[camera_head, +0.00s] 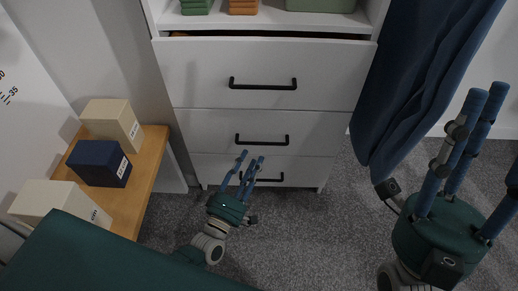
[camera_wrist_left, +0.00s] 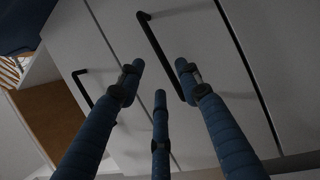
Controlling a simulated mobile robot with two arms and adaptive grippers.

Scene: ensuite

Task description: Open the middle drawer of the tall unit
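The tall unit (camera_head: 205,118) is white, with three stacked drawer fronts and black bar handles. Its middle drawer (camera_head: 200,130) looks shut, and its handle (camera_head: 262,141) is bare. A dark gap shows above the top drawer (camera_head: 200,75); the bottom drawer (camera_head: 210,170) looks shut. My left gripper (camera_head: 251,157) is open and empty, its fingers overlapping the lower drawers just below the middle handle. In the left wrist view its fingers (camera_wrist_left: 159,72) are apart, with two black handles beyond; which drawers these belong to is unclear. My right gripper (camera_head: 497,112) is open and empty at the right.
A wooden bench (camera_head: 150,165) at the left bears a beige box (camera_head: 105,115), a dark blue box (camera_head: 92,162) and a cream box (camera_head: 45,198). A blue curtain (camera_head: 405,80) hangs right of the unit. Grey carpet (camera_head: 310,235) is clear in front.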

